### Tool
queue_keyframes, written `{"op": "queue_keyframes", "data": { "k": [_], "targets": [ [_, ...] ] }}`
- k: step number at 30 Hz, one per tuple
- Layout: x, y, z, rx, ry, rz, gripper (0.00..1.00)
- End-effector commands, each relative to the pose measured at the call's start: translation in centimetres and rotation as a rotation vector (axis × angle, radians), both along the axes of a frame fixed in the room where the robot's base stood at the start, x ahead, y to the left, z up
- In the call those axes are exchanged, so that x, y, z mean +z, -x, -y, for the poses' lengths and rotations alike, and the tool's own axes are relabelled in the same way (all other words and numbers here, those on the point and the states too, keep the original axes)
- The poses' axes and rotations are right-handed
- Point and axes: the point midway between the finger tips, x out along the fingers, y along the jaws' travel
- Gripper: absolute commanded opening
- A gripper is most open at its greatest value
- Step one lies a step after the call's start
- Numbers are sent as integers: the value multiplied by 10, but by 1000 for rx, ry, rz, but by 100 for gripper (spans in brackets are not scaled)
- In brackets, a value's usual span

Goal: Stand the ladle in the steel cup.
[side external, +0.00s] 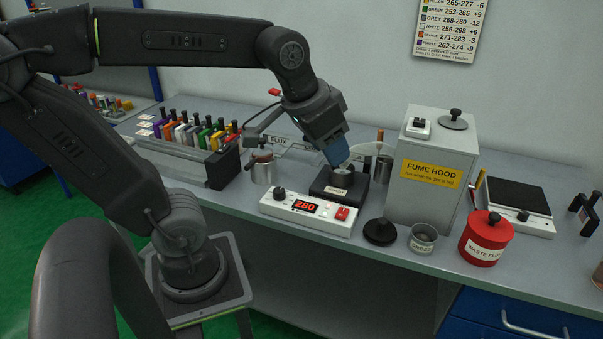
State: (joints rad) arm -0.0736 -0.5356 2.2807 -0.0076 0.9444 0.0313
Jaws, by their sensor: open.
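A steel cup (383,169) stands behind and to the right of the small black heater, close to the fume hood. A thin upright tool with a brown handle (380,138), which looks like the ladle, rises from the cup; its lower end is hidden inside. My gripper (341,168) points down over the small metal pot (341,184) on the black heater, left of the cup and apart from the ladle handle. It is open, and its fingertips are small and partly hidden; I see nothing held in it.
A white controller (306,212) reading 280 sits in front of the heater. The grey fume hood (430,170) stands right of the cup. A black lid (380,232), a small tin (423,239) and a red waste can (486,238) line the front. A rack of coloured handles (190,150) is at left.

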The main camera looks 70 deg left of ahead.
Motion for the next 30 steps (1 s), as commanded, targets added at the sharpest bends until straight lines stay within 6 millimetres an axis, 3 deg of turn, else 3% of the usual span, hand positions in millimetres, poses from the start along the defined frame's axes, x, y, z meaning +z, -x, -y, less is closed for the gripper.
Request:
{"op": "queue_keyframes", "data": {
  "k": [1,3,8,30],
  "targets": [
    [-8,17,7,-16,0,15,44],
    [-19,34,12,-30,2,27,44],
    [-33,54,18,-46,5,41,44],
    [-35,56,18,-47,5,40,44]
  ]
}}
